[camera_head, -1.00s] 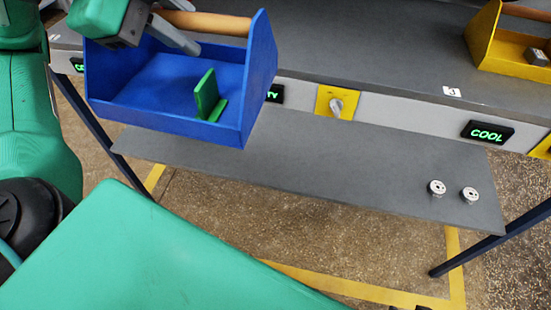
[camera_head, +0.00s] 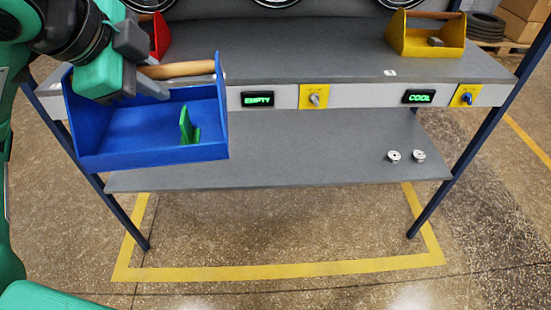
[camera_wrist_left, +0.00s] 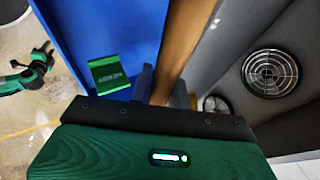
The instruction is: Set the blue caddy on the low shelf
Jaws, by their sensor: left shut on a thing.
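The blue caddy (camera_head: 150,130) hangs in the air at the left of the head view, in front of the bench. It is roughly level. My left gripper (camera_head: 140,85) is shut on its wooden handle (camera_head: 178,69). A green bracket-like piece (camera_head: 188,126) lies inside the caddy; it also shows in the left wrist view (camera_wrist_left: 110,74). The handle (camera_wrist_left: 180,45) runs between the fingers of the left gripper (camera_wrist_left: 165,85) there. The low shelf (camera_head: 300,150) is a grey board under the bench top, partly hidden by the caddy. My right gripper is not in view.
Two small metal round parts (camera_head: 406,156) stand at the shelf's right end; its middle is bare. The bench top (camera_head: 290,50) above holds a yellow caddy (camera_head: 425,45) and a red caddy (camera_head: 158,35). Dark legs (camera_head: 470,150) flank the shelf. Signs read EMPTY (camera_head: 257,99) and COOL (camera_head: 418,97).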

